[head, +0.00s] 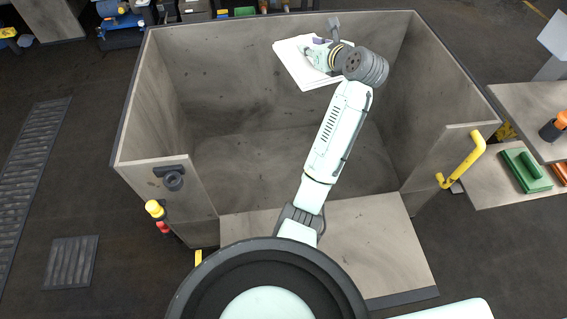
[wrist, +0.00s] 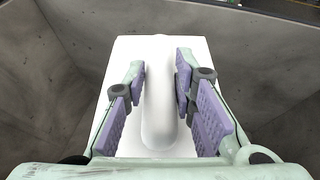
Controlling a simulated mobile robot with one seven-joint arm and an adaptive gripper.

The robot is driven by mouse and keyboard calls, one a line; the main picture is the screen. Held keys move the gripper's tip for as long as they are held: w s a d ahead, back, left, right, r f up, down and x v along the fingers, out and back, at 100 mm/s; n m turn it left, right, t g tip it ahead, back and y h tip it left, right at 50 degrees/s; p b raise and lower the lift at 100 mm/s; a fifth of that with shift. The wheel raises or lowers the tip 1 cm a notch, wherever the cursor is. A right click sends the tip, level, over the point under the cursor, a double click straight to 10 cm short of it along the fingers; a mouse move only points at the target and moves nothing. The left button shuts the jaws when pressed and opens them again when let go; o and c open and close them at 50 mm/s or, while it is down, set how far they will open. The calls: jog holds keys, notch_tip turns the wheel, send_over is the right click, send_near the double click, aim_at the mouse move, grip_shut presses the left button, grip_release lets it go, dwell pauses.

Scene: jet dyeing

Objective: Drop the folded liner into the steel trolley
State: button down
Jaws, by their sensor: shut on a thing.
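The folded liner (head: 291,62) is a flat white sheet, held in the upper right part of the steel trolley's opening in the head view. In the wrist view the liner (wrist: 158,135) has a raised rounded ridge along its middle. My gripper (wrist: 160,75) has its purple-padded fingers on both sides of this ridge, shut on it. In the head view my gripper (head: 318,55) is partly hidden behind my wrist. The steel trolley (head: 215,65) is a large grey open box with a lowered front flap (head: 350,245). Its visible floor (head: 250,165) is bare.
The trolley's tall back and side walls surround the liner. A yellow handle (head: 463,160) sticks out at the right front. Equipment (head: 125,25) lies behind the trolley.

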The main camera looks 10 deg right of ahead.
jog(key=shift+f, duration=0.2)
jog(key=c, duration=1.2)
grip_release()
jog(key=shift+c, duration=0.2)
jog(key=v, duration=1.2)
jog(key=shift+a, duration=0.1)
